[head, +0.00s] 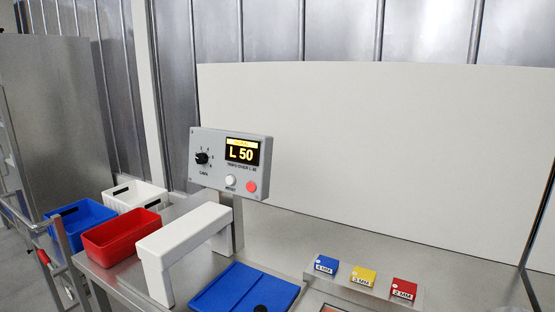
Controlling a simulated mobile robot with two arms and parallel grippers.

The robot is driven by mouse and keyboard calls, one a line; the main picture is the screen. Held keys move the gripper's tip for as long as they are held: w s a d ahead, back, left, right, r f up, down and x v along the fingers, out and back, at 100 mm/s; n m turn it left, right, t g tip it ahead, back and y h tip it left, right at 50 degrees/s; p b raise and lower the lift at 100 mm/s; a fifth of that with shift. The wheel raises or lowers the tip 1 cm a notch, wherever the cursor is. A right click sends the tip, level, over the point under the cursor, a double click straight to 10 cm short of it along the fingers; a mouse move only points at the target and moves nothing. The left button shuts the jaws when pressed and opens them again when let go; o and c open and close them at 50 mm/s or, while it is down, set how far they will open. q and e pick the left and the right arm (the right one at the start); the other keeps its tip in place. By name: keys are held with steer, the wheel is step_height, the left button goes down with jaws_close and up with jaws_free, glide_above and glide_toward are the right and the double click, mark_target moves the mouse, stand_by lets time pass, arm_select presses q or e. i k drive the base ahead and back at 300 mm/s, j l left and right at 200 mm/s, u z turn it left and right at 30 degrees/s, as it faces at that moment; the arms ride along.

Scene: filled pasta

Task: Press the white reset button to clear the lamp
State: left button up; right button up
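The white reset button (231,181) is on the lower part of a grey control box (214,176), left of a red button (251,186). The box also carries a black knob (203,158) and a lit display (242,151) reading "L 50" in yellow, with a yellow strip above it. The small text on the strip is too blurred to read. I cannot tell a separate lamp apart from the display. Neither of my grippers shows in the head view, and nothing touches the button.
A white arch-shaped guard (185,239) stands below and in front of the box. Red (121,238), blue (61,240) and white (150,194) bins are at left. A blue tray (232,286) lies in front. Blue, yellow and red labelled blocks (364,275) sit at right.

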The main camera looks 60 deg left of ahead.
mark_target(230, 179)
steer(key=u, duration=2.25)
